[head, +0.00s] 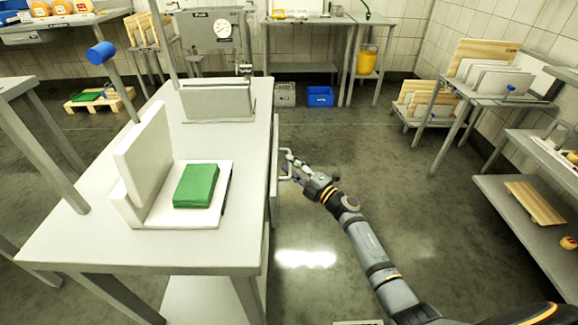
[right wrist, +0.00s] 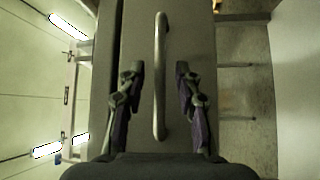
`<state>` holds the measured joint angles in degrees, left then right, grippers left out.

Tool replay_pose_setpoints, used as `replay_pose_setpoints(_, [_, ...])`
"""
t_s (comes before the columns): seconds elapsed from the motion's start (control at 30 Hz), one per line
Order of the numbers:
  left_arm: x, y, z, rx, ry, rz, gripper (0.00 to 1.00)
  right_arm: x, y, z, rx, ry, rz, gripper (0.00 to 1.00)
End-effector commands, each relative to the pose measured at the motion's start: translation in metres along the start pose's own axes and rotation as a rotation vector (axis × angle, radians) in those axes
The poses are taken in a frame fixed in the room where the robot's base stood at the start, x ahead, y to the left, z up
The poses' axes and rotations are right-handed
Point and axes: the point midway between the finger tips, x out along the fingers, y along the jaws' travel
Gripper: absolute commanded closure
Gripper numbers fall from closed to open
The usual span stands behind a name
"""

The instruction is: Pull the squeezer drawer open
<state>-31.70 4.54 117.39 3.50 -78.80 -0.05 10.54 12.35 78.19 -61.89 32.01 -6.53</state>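The drawer front (head: 275,190) is a grey panel on the right side of the near steel table. It sits close to the table, and I cannot tell whether it is fully shut. Its handle (right wrist: 160,75) is a pale metal bar with bent ends, seen lengthwise in the right wrist view. My right gripper (head: 291,166) is at this handle in the head view. In the right wrist view its two fingers (right wrist: 158,80) are apart, one on each side of the bar, with gaps between them and it. My left gripper is not in view.
The table (head: 70,240) carries a white L-shaped stand (head: 133,212) with a green block (head: 196,186), and a press with a round gauge (head: 223,29) at its far end. A blue crate (head: 320,97) lies on the floor behind. The floor right of the drawer is clear.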

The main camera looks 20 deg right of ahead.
Motion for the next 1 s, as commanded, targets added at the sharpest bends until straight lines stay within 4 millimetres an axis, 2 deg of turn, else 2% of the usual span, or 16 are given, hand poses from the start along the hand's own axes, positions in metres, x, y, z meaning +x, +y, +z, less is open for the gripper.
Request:
replay_pose_setpoints(0.1, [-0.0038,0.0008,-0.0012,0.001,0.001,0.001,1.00,0.0086,-0.0005,-0.0004,0.000,0.000,0.000,0.66])
replay_pose_setpoints(0.37, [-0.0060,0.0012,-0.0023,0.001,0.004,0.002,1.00,0.0100,-0.0003,-0.0004,0.000,0.000,-0.001,0.66])
replay_pose_setpoints(0.63, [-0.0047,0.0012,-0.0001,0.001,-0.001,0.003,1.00,0.0098,-0.0003,-0.0003,0.001,0.000,-0.001,1.00])
replay_pose_setpoints(1.0, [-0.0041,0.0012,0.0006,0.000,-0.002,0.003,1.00,0.0095,-0.0006,-0.0002,0.001,0.000,-0.001,1.00])
